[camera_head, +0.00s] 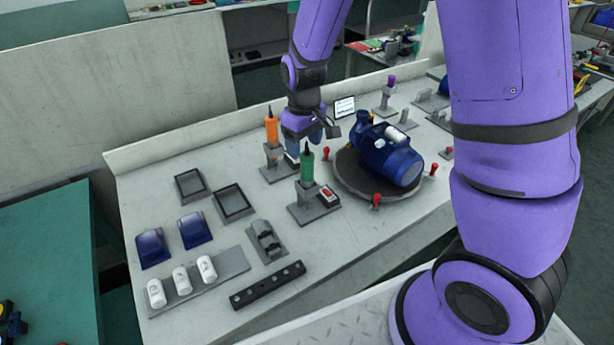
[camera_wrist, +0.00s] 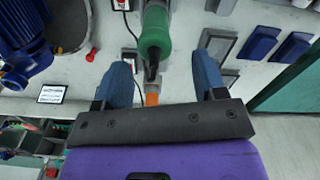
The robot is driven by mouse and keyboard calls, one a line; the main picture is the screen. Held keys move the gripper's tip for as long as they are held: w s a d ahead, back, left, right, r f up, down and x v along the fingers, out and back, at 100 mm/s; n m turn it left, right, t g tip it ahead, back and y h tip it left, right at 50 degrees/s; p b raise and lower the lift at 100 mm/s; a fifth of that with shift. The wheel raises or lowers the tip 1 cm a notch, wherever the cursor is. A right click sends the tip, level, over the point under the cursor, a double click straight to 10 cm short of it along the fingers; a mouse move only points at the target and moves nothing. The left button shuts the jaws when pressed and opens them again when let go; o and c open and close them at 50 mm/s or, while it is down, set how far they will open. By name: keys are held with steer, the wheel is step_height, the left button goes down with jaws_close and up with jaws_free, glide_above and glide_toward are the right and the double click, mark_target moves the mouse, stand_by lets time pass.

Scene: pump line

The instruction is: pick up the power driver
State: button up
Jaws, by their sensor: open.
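Two upright drivers stand in grey holders on the bench; I cannot tell which one the task means. One has an orange handle (camera_head: 272,130), the other a green handle (camera_head: 307,165). My gripper (camera_head: 306,150) is open and empty, just behind the green driver and right of the orange one. In the wrist view, the green driver (camera_wrist: 155,38) shows between and beyond the open blue fingers (camera_wrist: 164,65). A bit of orange (camera_wrist: 152,99) shows lower, mostly hidden by the gripper's palm.
A blue pump motor (camera_head: 390,158) sits on a round turntable with red knobs (camera_head: 376,199), right of the green driver. Grey trays (camera_head: 234,203), blue covers (camera_head: 195,230), white cylinders (camera_head: 181,280) and a black bar (camera_head: 268,285) lie front left. A small sign (camera_head: 344,107) stands behind.

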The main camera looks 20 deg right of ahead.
mark_target(307, 164)
steer(key=shift+s+d+f, duration=0.1)
steer(key=shift+d+f, duration=0.05)
steer(key=shift+f, duration=1.65)
steer(key=shift+d+f, duration=0.15)
steer(key=shift+f, duration=1.6)
steer(key=c, duration=1.1)
steer(key=shift+o, duration=0.2)
steer(key=shift+r, duration=0.2)
step_height(307, 164, up, 23)
steer(key=shift+f, duration=0.15)
